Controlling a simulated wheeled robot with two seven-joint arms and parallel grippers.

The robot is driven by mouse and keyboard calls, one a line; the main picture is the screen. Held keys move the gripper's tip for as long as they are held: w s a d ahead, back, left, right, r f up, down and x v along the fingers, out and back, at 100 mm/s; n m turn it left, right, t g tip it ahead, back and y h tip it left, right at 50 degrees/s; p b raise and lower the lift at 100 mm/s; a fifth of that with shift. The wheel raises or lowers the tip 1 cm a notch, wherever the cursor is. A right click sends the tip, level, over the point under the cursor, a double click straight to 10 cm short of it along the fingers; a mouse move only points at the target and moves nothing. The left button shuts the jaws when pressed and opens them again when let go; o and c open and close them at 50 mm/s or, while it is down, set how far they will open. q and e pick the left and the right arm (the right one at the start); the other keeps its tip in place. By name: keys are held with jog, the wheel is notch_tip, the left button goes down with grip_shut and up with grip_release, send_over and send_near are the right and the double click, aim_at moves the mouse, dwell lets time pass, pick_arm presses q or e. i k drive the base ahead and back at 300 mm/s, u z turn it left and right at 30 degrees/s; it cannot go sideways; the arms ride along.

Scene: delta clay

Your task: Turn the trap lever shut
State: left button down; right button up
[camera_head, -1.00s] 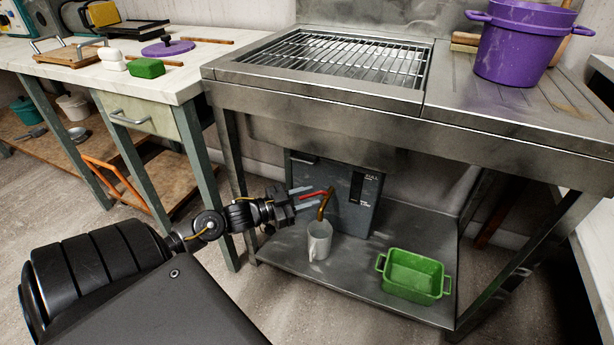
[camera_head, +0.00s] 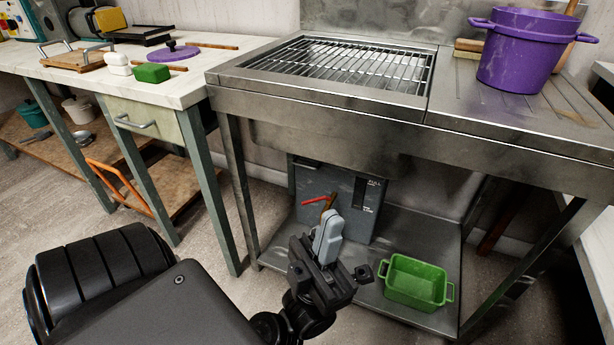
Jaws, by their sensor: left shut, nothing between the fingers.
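The grey trap box (camera_head: 367,208) stands on the lower shelf under the steel sink unit, with "FULL" lettered near its top right. Its red lever (camera_head: 315,200) points left from a brown pipe (camera_head: 329,202) at the front. My left gripper (camera_head: 331,222) is shut and empty, fingers together and pointing up in the picture. It shows just below the lever and pipe and overlaps the pipe's lower end. I cannot tell whether it touches them. The white mug is hidden behind the gripper. My right gripper is not in view.
A green tub (camera_head: 416,283) stands on the lower shelf (camera_head: 400,235) to the right of the gripper. The sink unit's metal leg (camera_head: 238,190) stands left of the trap. A purple pot (camera_head: 522,50) stands on the worktop above.

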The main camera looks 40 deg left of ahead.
aim_at(329, 201)
jog(key=z, duration=2.05)
jog(key=k, duration=0.9)
jog(key=u, duration=1.45)
